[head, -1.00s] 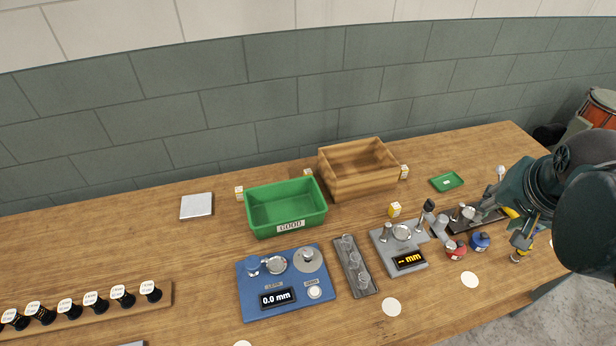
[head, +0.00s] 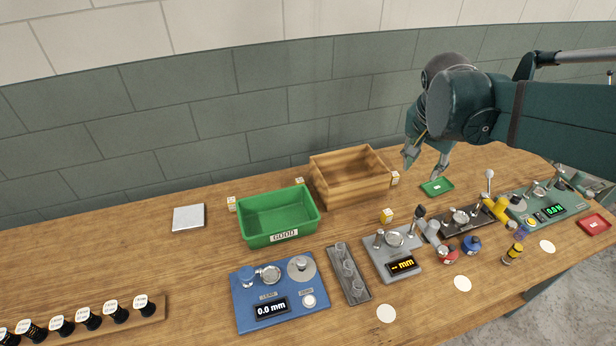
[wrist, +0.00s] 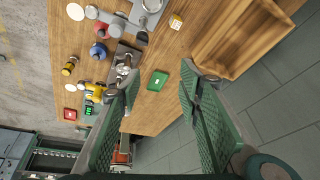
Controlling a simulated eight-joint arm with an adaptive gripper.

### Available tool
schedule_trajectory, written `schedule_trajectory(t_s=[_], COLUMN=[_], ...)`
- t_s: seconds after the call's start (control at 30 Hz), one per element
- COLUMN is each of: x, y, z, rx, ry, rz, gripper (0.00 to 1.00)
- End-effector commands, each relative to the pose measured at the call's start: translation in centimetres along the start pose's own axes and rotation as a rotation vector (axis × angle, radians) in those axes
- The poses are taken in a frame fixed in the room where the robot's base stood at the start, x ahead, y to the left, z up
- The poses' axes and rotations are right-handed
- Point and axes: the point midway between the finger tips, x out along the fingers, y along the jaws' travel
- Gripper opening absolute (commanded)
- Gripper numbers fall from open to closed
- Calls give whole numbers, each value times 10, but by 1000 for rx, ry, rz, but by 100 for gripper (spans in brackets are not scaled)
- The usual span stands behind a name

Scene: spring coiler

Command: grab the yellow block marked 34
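Several small yellow-and-white blocks stand on the table, and I cannot read a 34 on any of them. The yellowest block (head: 387,215) stands in front of the wooden crate; a small yellow-and-white block (wrist: 176,22) also shows near the crate in the wrist view. Other blocks stand at the crate's right corner (head: 395,178), behind the green bin (head: 300,183) and left of that bin (head: 231,203). My gripper (head: 423,169) is raised at the right of the crate, open and empty. In the wrist view its fingers (wrist: 160,73) are wide apart, with a small green tray between them.
The wooden crate (head: 321,191) and the green GOOD bin (head: 255,240) stand at the back. The small green tray (head: 437,187) lies below my gripper. A grey gauge (head: 385,252), a blue gauge (head: 246,312) and red and blue bottles (head: 472,244) stand in front.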

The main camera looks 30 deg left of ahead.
Motion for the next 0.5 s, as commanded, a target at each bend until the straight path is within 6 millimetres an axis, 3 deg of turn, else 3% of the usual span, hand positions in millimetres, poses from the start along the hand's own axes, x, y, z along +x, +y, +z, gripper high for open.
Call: schedule_trajectory(t_s=[0.5], x=[46], y=[-120], z=[10], rx=[93], ry=[-21], rz=[63], gripper=[35])
